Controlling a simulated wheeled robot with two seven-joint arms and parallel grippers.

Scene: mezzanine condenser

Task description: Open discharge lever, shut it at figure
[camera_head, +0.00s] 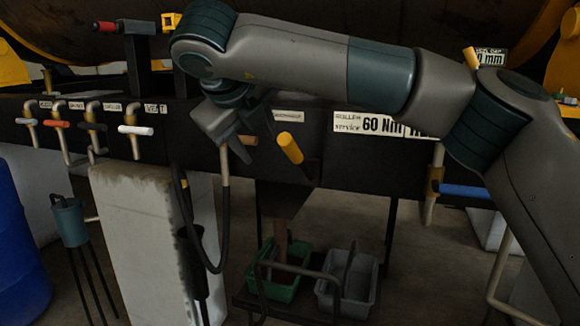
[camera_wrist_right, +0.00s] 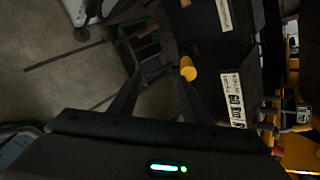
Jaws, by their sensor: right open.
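The discharge lever, with a yellow-orange grip (camera_head: 290,148), sticks out from the dark beam below a small white label (camera_head: 288,115) that is too small to read surely. The grip also shows in the right wrist view (camera_wrist_right: 188,68), near the tip of the right-hand finger. My right gripper (camera_head: 255,132) is open, with nothing between its fingers, just left of the lever and apparently apart from it. I cannot tell the exact depth gap. No gauge or readable figure for the discharge shows. My left gripper is not in view.
Several small taps with coloured handles (camera_head: 130,130) line the beam's left. A brown-handled tap (camera_head: 248,140) and hanging black hose (camera_head: 222,240) are near my gripper. Green (camera_head: 258,290) and grey (camera_head: 375,290) trays stand below. A blue-handled valve (camera_head: 465,191) is at right.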

